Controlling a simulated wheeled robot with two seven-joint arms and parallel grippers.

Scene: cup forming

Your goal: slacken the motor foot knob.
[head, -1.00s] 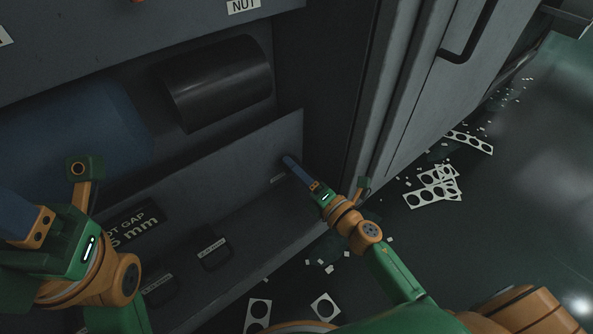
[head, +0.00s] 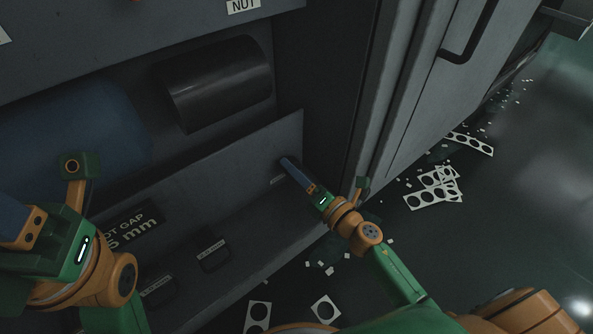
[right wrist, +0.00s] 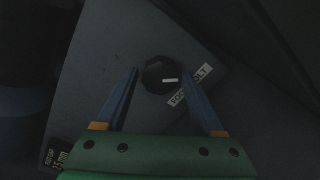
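The motor foot knob (right wrist: 160,75) is a dark round knob with a white mark, beside a label reading FOOT BOLT (right wrist: 191,85) in the right wrist view. My right gripper (right wrist: 160,78) is open, with one blue finger on each side of the knob in that picture. Gaps show between the fingers and the knob; the depth is hard to judge. In the head view my right gripper (head: 286,162) points at the right end of the grey panel (head: 250,150) and hides the knob. My left gripper (head: 15,222) is cut off by the left edge, its fingertips out of sight.
A dark cylinder (head: 215,85) and a blue rounded body (head: 75,130) sit behind the panel. A lower ledge carries labelled handles (head: 213,253). A cabinet door with a handle (head: 470,40) stands at right. Punched scrap strips (head: 433,188) lie on the floor.

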